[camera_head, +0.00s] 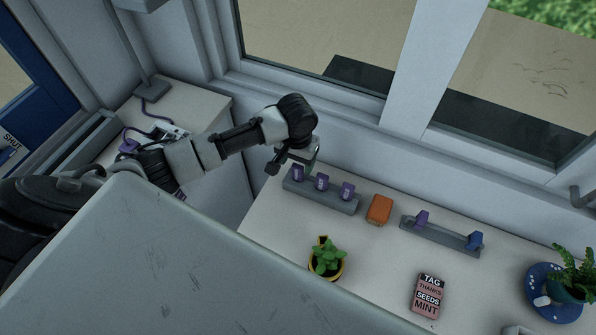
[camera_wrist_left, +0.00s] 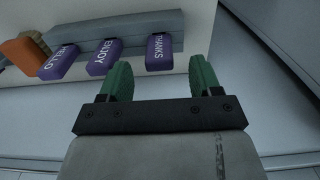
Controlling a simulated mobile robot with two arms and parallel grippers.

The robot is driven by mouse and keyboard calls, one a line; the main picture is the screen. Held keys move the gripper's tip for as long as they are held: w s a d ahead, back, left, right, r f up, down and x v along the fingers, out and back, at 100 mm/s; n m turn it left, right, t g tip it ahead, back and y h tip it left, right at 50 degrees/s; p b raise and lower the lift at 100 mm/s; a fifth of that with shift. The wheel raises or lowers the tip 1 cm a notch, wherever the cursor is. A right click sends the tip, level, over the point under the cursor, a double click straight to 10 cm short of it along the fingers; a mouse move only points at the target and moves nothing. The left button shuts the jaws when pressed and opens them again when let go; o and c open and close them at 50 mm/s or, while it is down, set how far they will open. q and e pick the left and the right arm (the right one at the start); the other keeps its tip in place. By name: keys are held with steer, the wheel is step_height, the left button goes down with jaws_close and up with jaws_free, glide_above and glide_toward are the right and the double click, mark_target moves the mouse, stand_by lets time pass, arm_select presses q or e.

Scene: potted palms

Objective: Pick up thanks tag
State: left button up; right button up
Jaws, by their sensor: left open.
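The purple THANKS tag (camera_wrist_left: 159,52) stands at one end of a grey rack (camera_wrist_left: 186,24), beside the ENJOY and HELLO tags. In the head view the THANKS tag (camera_head: 297,173) is the leftmost of three in the rack (camera_head: 335,200). My left gripper (camera_head: 294,164) is open and sits just behind and above that end of the rack. In the left wrist view its green fingers (camera_wrist_left: 160,64) are spread, and the tag shows between and beyond their tips. I cannot tell whether they touch it. My right gripper is not in view.
The ENJOY tag (camera_wrist_left: 104,56) and HELLO tag (camera_wrist_left: 58,63) stand close by. An orange block (camera_head: 379,209), a second rack (camera_head: 440,236) with a purple and a blue tag, a potted plant (camera_head: 326,260) and a sign (camera_head: 428,297) are on the white table. Windows rise behind.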

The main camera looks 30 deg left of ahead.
mark_target(297, 166)
arm_select(q)
step_height(297, 166, down, 4)
steer(key=shift+f+p, duration=0.25)
steer(key=shift+p, duration=0.2)
steer(key=shift+w+f, duration=0.1)
steer(key=shift+f, duration=0.15)
steer(key=shift+c, duration=0.5)
steer(key=c, duration=0.7)
steer(key=shift+c, duration=0.3)
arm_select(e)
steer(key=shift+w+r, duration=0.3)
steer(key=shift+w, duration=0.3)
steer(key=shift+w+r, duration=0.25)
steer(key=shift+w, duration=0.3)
